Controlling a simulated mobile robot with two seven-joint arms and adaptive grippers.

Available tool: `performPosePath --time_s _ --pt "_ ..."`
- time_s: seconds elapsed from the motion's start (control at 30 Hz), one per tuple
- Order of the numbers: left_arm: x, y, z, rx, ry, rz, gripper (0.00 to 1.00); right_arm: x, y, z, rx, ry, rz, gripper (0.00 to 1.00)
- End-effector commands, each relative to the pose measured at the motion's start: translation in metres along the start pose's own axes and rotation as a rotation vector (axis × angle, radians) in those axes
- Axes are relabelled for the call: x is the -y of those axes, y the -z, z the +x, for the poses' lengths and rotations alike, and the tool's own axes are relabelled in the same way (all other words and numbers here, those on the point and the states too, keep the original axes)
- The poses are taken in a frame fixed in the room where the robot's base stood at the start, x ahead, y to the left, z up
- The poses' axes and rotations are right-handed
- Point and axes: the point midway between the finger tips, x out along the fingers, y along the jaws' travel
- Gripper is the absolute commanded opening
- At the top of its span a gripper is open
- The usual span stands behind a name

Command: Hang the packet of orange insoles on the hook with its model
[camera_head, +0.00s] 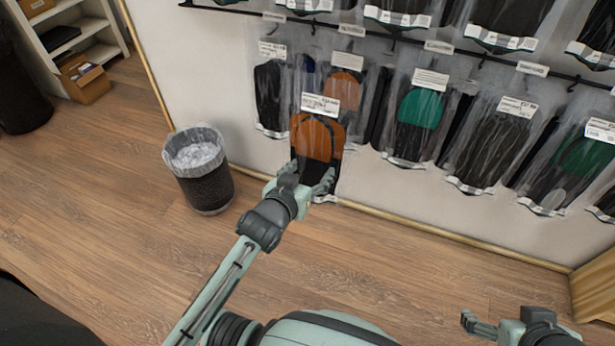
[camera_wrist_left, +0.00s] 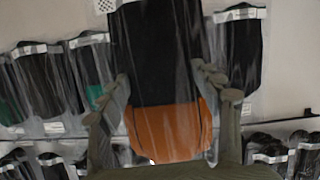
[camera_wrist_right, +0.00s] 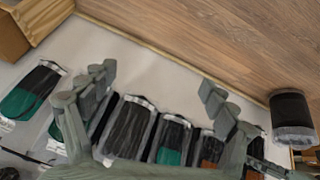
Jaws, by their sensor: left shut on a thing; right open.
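My left gripper (camera_head: 308,182) is shut on the lower part of a clear packet of orange and black insoles (camera_head: 318,135) with a white label at its top. It holds the packet roughly upright in front of the wall display. In the left wrist view the packet (camera_wrist_left: 168,130) fills the space between the fingers. Another packet with orange insoles (camera_head: 344,88) hangs behind and above it, partly covered. The hooks sit along a dark rail (camera_head: 395,38); the tip of the orange model's hook is hard to make out. My right gripper (camera_head: 502,326) is open and empty, low at the right.
Packets with green insoles (camera_head: 420,108) and black insoles (camera_head: 500,145) hang to the right, and a black packet (camera_head: 270,95) to the left. A lined waste bin (camera_head: 208,188) stands by the wall. A shelf (camera_head: 95,25) is far left. The wooden floor between is clear.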

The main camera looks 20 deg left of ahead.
Motion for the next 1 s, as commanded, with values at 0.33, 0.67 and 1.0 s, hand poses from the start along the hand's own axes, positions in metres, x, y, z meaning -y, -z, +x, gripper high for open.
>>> performPosePath --time_s 0.33,0.67,1.0 --pt "0.0 0.006 0.015 -0.001 -0.001 0.0 0.34 0.019 0.037 0.002 -0.168 0.039 -0.005 0.86" --pt "-0.001 0.011 0.028 -0.002 -0.001 0.001 0.34 0.036 0.072 -0.004 -0.325 0.074 -0.006 0.86" --pt "-0.001 0.014 0.034 -0.001 -0.001 0.001 0.34 0.043 0.089 -0.009 -0.405 0.092 -0.004 0.86"
